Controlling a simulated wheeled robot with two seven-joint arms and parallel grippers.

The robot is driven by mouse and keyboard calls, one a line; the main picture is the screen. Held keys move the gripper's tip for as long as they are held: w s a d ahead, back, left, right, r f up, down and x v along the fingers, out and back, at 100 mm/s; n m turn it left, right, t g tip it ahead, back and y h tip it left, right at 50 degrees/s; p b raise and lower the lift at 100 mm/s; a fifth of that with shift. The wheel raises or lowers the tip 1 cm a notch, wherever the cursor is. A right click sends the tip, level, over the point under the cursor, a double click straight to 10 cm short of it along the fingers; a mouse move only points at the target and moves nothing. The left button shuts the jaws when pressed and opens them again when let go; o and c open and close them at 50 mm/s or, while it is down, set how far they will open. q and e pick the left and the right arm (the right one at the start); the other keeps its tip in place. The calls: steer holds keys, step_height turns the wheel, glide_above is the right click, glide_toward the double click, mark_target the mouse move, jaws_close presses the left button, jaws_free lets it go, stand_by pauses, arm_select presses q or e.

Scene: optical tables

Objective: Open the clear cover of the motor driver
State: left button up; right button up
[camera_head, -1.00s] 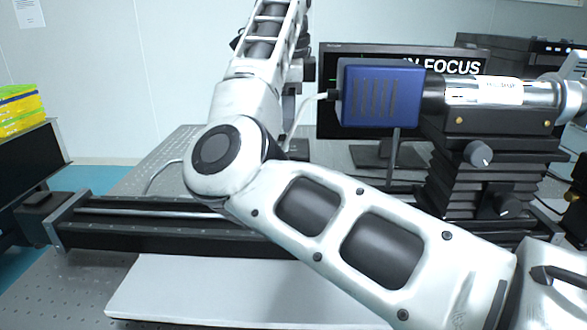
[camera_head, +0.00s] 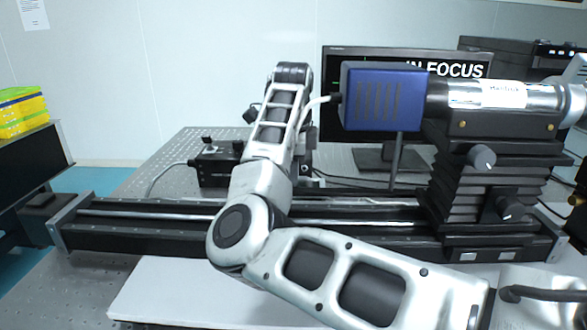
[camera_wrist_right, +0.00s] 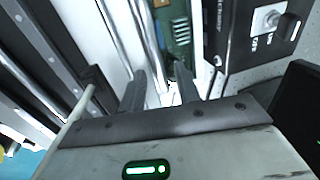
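My right arm comes in from the lower right in the head view, bends at its elbow and reaches away over the rail; it hides its own fingertips there. In the right wrist view my right gripper (camera_wrist_right: 162,88) has its two dark fingers apart. Beyond them is a green circuit board (camera_wrist_right: 180,28) beside bright metal bars, which looks like part of the motor driver. I cannot make out the clear cover's edges or whether the fingers touch it. My left gripper is not in view.
A black box with knobs (camera_head: 214,165) stands on the perforated table left of my arm. A long black linear rail (camera_head: 130,225) crosses in front. A blue camera (camera_head: 384,97) on a black stage (camera_head: 490,180) stands at right. A monitor (camera_head: 340,72) is behind.

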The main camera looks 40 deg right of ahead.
jaws_close()
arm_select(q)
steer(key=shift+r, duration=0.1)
arm_select(e)
steer(key=shift+r, duration=0.1)
